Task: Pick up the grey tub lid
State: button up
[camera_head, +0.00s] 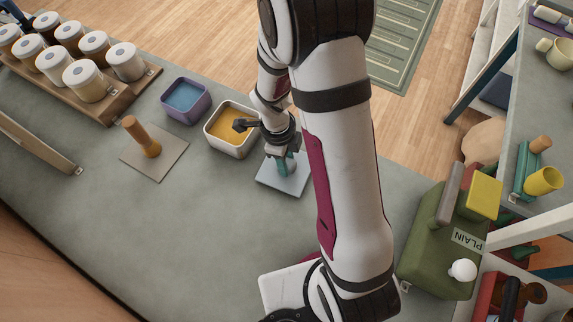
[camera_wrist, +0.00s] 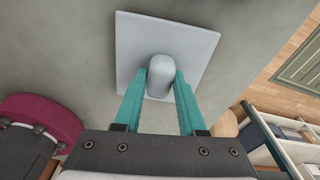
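The grey tub lid (camera_head: 270,183) is a flat, square, pale plate with an upright knob in its middle. It appears to lie on the grey counter in the head view, right of the white tub. In the wrist view the lid (camera_wrist: 135,50) shows nearly whole, with its rounded knob (camera_wrist: 161,75) at the centre. My gripper (camera_head: 285,163) points down at the lid, and its teal fingers stand on either side of the knob. The fingers are very close to the knob; whether they press on it is unclear. My arm hides some of the surroundings in the head view.
A white tub (camera_head: 231,148) with yellow contents and a purple tub (camera_head: 168,114) with blue contents stand left of the lid. Another lid (camera_head: 170,162) with a wooden knob lies farther left. A jar rack (camera_head: 112,113) stands at the back left.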

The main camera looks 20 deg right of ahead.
grip_shut()
jog(key=shift+r, duration=0.1)
